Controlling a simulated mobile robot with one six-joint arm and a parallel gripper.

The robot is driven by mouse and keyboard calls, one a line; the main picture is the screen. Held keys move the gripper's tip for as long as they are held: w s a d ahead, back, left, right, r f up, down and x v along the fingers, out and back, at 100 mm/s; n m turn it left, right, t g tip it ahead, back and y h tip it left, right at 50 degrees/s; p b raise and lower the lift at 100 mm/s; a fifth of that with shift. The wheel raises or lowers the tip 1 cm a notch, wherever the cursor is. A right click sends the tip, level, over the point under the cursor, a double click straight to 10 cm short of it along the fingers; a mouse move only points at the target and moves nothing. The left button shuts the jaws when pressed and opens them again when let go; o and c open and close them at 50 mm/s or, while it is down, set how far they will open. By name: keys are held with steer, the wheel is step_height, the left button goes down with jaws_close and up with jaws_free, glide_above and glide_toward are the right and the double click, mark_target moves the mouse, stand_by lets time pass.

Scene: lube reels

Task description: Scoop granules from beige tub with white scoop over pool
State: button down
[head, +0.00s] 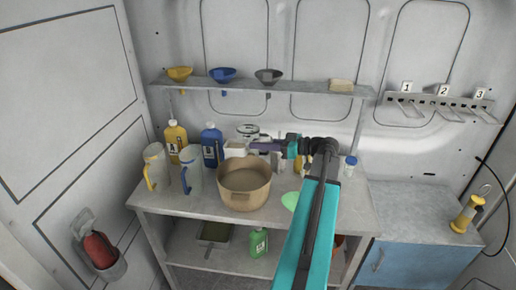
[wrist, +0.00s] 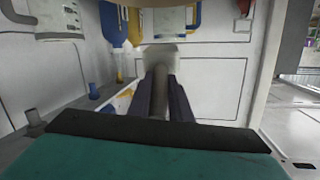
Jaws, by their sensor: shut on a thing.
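The beige tub (head: 236,200) stands on the workbench, with tan granules (head: 245,179) inside it. My gripper (head: 254,147) is shut on the handle of the white scoop (head: 235,151). The scoop is above the tub's back rim, tilt hard to tell. In the wrist view, my gripper's dark fingers (wrist: 165,95) clasp a grey handle, and the pale scoop (wrist: 160,57) shows beyond them. Whether the scoop holds granules cannot be seen. A light green pool (head: 290,201) lies on the bench right of the tub, partly hidden by my arm.
Two jugs, one with a yellow handle (head: 154,168) and one with a blue handle (head: 190,172), stand left of the tub. A yellow bottle (head: 176,141) and a blue bottle (head: 211,146) stand behind. A shelf (head: 310,86) with funnels runs above.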

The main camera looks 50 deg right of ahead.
steer(key=shift+s+d+r, duration=0.15)
steer(key=shift+s+r, duration=0.1)
steer(key=shift+r, duration=0.3)
stand_by(0.4)
